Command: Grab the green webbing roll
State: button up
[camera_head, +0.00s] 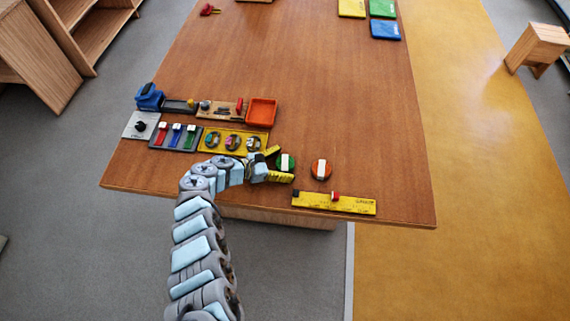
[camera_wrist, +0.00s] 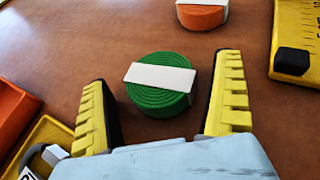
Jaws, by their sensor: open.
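The green webbing roll (camera_head: 285,163) lies flat on the table with a white band across its top. In the wrist view the green roll (camera_wrist: 158,98) sits between my two yellow-padded fingers, with gaps on both sides. My gripper (camera_head: 275,164) is open and low over the table, just left of the roll in the head view. My gripper also shows in the wrist view (camera_wrist: 165,105), its fingers spread wide and holding nothing. The roll's near edge is close to the palm.
An orange webbing roll (camera_head: 321,169) lies to the right of the green one. A yellow ruler-like strip (camera_head: 350,205) is near the front edge. A yellow tray (camera_head: 211,149) with several round items and an orange tray (camera_head: 261,112) are to the left. The table centre is clear.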

aim_at(283, 163)
jog(key=c, duration=1.3)
jog(key=shift+o, duration=0.2)
jog(key=shift+r, duration=0.1)
notch_tip(283, 163, up, 4)
jog(key=p, duration=0.2)
jog(key=shift+a+p, duration=0.1)
jog(key=shift+p, duration=0.25)
jog(key=s+r+p, duration=0.2)
jog(key=p, duration=0.1)
jog(key=shift+s+d+r, duration=0.2)
jog(key=shift+s+r, duration=0.05)
jog(key=shift+s, duration=0.1)
jog(key=s+r+p, duration=0.4)
jog(key=s+r, duration=0.2)
jog(key=s, duration=0.5)
jog(key=shift+s+r, duration=0.15)
jog(key=shift+r, duration=0.05)
